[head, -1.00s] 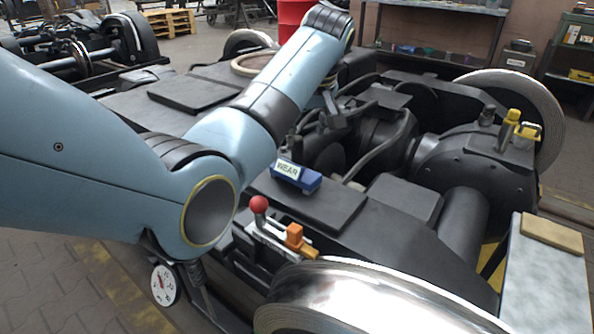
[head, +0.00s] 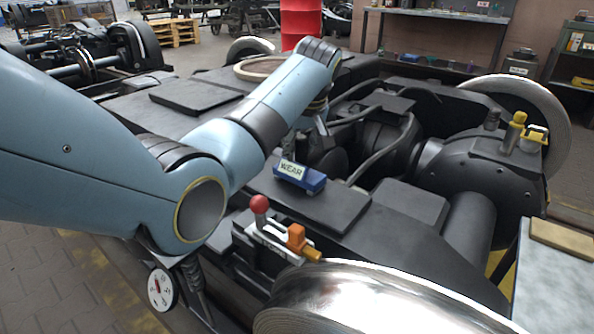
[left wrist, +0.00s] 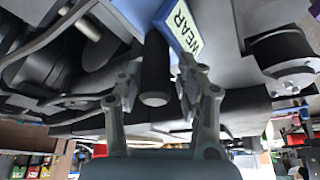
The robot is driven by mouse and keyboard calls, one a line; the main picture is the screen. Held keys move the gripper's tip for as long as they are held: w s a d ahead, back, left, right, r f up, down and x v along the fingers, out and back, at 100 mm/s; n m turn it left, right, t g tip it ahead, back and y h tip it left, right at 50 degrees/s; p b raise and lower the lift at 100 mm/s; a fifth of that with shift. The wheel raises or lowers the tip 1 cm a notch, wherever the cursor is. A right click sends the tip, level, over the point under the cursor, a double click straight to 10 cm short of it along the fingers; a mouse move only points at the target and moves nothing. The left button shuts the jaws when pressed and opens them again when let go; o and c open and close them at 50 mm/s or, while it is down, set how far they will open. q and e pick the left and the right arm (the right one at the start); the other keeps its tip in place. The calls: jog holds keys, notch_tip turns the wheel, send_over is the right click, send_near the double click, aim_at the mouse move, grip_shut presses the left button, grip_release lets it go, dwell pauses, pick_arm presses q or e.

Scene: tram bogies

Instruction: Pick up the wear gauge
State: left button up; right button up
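The wear gauge is a blue block (head: 312,180) with a white label reading WEAR. It rests on a flat dark plate (head: 335,205) on the bogie. A dark upright stub stands just behind it. My left gripper (head: 312,130) points down close behind the gauge and is partly hidden by its own arm. In the left wrist view the gripper (left wrist: 157,88) is open, its two fingers on either side of a black cylinder (left wrist: 155,70), with gaps showing. The blue gauge (left wrist: 172,12) lies beside that cylinder; whether they are joined I cannot tell. My right gripper is out of view.
A red-knobbed lever (head: 259,204) and an orange block (head: 296,238) stand in front of the gauge. A shiny wheel (head: 370,300) is nearest. Hoses (head: 385,152) and a yellow-topped fitting (head: 517,125) lie to the right. A dial (head: 161,290) hangs lower left.

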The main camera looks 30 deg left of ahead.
pick_arm(q)
jog(key=shift+c, duration=1)
grip_shut()
jog(key=shift+r+p, duration=0.3)
jog(key=shift+r, duration=0.15)
jog(key=r, duration=0.2)
jog(key=d+r+p, duration=0.1)
jog(key=r, duration=0.1)
jog(key=shift+w+p, duration=0.1)
jog(key=shift+p, duration=0.2)
jog(key=d+r+p, duration=0.1)
jog(key=d+r, duration=0.2)
jog(key=d, duration=0.2)
jog(key=w+d+r+p, duration=0.1)
jog(key=d+r, duration=0.2)
jog(key=d, duration=0.2)
jog(key=shift+d, duration=0.35)
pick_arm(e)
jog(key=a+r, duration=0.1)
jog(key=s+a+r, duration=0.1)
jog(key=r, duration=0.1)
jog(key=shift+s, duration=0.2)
